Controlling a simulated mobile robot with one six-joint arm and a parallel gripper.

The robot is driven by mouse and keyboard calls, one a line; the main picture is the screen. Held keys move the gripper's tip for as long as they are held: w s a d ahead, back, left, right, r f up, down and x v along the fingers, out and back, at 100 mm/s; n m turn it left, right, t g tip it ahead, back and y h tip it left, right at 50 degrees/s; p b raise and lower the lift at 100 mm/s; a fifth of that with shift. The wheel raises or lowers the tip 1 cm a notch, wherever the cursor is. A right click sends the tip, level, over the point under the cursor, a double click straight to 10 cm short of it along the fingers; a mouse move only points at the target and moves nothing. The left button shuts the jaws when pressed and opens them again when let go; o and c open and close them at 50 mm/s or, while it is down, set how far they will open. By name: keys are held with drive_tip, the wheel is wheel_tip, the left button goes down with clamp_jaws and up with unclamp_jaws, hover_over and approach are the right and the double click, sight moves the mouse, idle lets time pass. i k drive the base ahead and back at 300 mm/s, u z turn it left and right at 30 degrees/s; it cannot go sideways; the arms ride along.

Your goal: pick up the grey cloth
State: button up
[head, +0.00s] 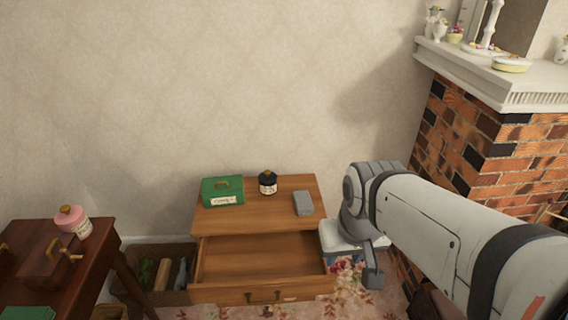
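A small folded grey cloth (303,203) lies on the right part of the top of a wooden cabinet (245,222). My gripper (373,275) is to the right of the cabinet, lower in the head view and apart from the cloth. Only a grey part of it shows past my arm, so I cannot tell whether its fingers are open. Nothing is seen held in it.
The cabinet's drawer (262,260) is pulled out and looks empty. A green box (222,192) and a dark jar (268,183) stand on the cabinet top. A darker table with a pink jar (71,221) is at left. The brick fireplace (470,135) rises at right.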

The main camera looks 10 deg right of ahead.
sight(304, 206)
drive_tip(key=z, duration=0.1)
drive_tip(key=i, duration=0.9)
drive_tip(key=u, duration=0.05)
